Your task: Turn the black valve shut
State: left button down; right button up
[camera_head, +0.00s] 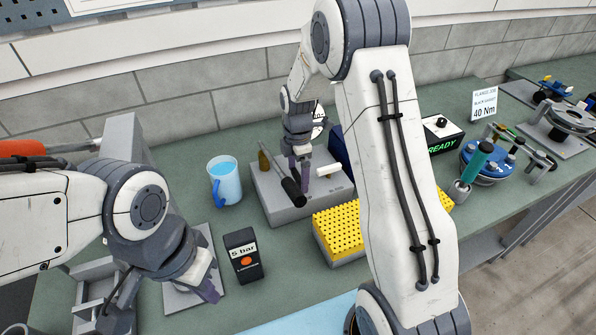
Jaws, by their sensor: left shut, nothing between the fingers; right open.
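The black valve (293,192) is a thick black lever on a grey block (285,214) in the middle of the bench. It lies diagonally, its near end toward the block's front. My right gripper (301,182) points down beside the black lever, close to its right side. It is open, and I cannot tell whether a finger touches the lever. A white lever (328,170) and a brownish one (263,158) are on the same block. My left gripper (209,291) is shut and empty, low over a grey plate at the left.
A blue mug (224,182) stands left of the block. A black box marked 5 bar (243,258) stands in front. A yellow perforated block (337,226) is close on the right, partly behind my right arm. A green-handled tool (477,162) stands farther right.

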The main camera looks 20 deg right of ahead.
jog(key=c, duration=1)
jog(key=shift+m, duration=0.4)
jog(key=m, duration=0.3)
jog(key=shift+m, duration=0.4)
jog(key=m, duration=0.4)
jog(key=shift+m, duration=0.3)
jog(key=m, duration=0.4)
jog(key=shift+w, duration=0.1)
jog(key=m, duration=0.4)
jog(key=shift+r+m, duration=0.1)
jog(key=shift+m, duration=0.2)
